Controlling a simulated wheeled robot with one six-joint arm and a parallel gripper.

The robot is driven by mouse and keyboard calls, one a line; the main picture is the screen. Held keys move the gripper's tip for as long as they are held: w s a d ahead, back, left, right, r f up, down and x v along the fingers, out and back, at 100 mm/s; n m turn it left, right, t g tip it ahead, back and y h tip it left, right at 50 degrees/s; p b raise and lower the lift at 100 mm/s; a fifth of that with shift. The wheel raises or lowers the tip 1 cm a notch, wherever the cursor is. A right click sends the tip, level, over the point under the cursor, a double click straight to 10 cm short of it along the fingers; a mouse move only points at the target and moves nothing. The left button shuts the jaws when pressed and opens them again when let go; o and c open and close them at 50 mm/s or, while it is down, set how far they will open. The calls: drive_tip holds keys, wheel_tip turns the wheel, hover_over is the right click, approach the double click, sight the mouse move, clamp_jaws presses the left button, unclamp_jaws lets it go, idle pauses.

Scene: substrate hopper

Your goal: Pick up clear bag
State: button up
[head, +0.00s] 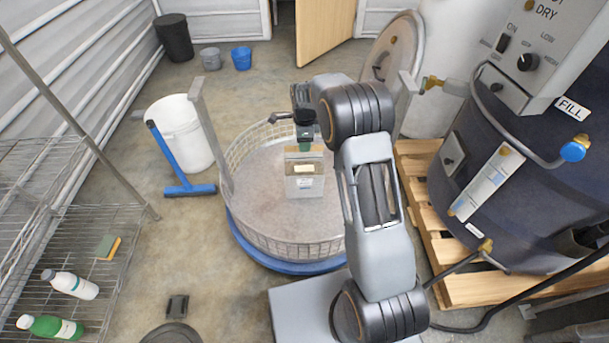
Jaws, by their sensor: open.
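The clear bag (304,183) stands in the round wire-sided basket (290,243), a little right of its middle.
A white bucket (181,132) and a blue squeegee (190,190) stand left of the basket. A wire shelf (60,240) with bottles is at far left. A dark tank (500,170) on a wooden pallet (420,200) is at right. The basket floor around the bag is clear.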

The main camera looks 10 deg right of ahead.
sight(304, 159)
wheel_tip(304, 159, down, 5)
drive_tip(key=shift+r+b, duration=0.1)
drive_tip(key=shift+b, duration=0.95)
clamp_jaws()
drive_tip(key=shift+w+r, duration=0.15)
